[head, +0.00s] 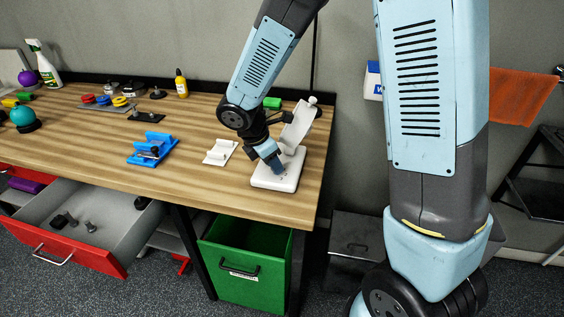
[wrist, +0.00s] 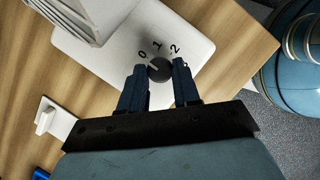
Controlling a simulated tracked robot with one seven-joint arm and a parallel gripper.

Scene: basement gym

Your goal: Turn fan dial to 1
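The white fan stands near the right end of the wooden table, with a flat base (head: 262,181) and a tilted upper part (head: 299,124). In the wrist view its base (wrist: 190,35) carries a small dark round dial (wrist: 159,69) with the marks 0, 1 and 2 around its far side. A faint light mark on the dial seems to face 0, but it is too small to be sure. My gripper (wrist: 159,66) is open, one finger on each side of the dial, with visible gaps. In the head view my gripper (head: 277,168) points down over the base and hides the dial.
A white holder (head: 220,152) and a blue holder (head: 151,149) lie left of the fan. A green bin (head: 243,262) and an open red-fronted drawer (head: 75,250) are below.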

